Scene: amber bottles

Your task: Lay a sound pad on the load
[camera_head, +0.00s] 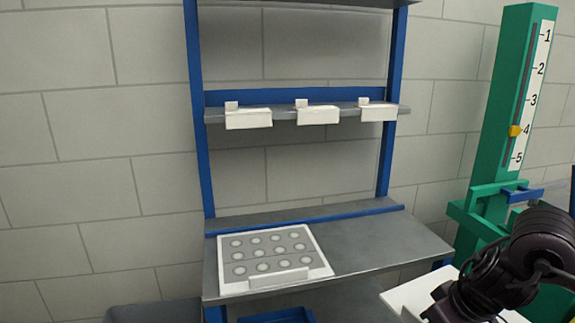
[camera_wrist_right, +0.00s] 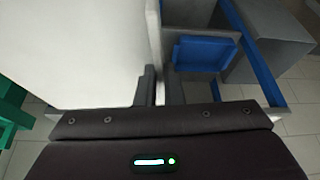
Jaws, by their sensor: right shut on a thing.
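My right gripper (camera_wrist_right: 150,88) is shut on the edge of a large flat white panel, likely a pad (camera_wrist_right: 95,50), which fills the left of the wrist view. In the head view the same white panel (camera_head: 408,295) shows at the lower right, partly hidden by my dark right arm. The gripper (camera_head: 436,308) is at its near side there. The panel is held off to the right of the bench. A white-edged grey board (camera_head: 285,244) with several pale round spots lies on the bench; I cannot tell whether it is a pad. My left gripper is not in view.
The grey bench (camera_head: 375,245) has clear room right of the board. Above it, a shelf (camera_head: 285,113) carries white labels. A green post (camera_head: 505,95) with a 1-to-5 scale and yellow pointer (camera_head: 515,131) stands at right. A blue bin (camera_wrist_right: 205,54) sits low.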

